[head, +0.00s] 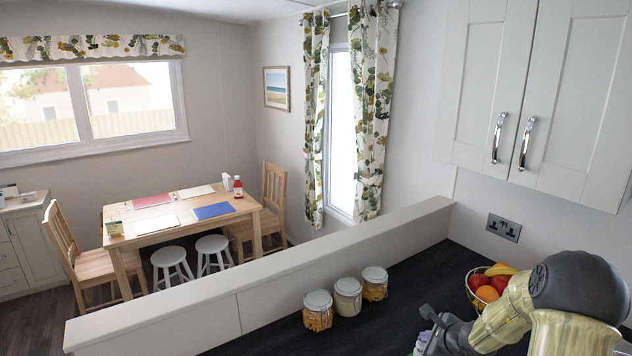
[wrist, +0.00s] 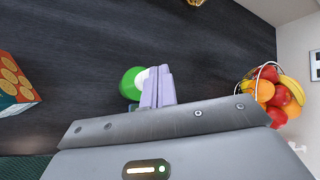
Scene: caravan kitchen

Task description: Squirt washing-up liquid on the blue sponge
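A green and white object (wrist: 131,84), which looks like the washing-up liquid bottle seen from above, stands at the fingers in the wrist view. The pale lilac fingers of my gripper (wrist: 157,90) are close together and cover its right side. I cannot tell whether they grip it or are only beside it. In the head view, my gripper (head: 428,338) is low over the dark worktop at the bottom edge, its tips partly cut off. The blue sponge is not visible in either view.
A wire bowl of fruit (head: 488,288) stands on the worktop near my arm; it also shows in the wrist view (wrist: 272,97). Several lidded jars (head: 347,297) line the low partition (head: 290,272). An orange and teal box (wrist: 15,88) stands at left. Dark worktop (wrist: 85,50) between is clear.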

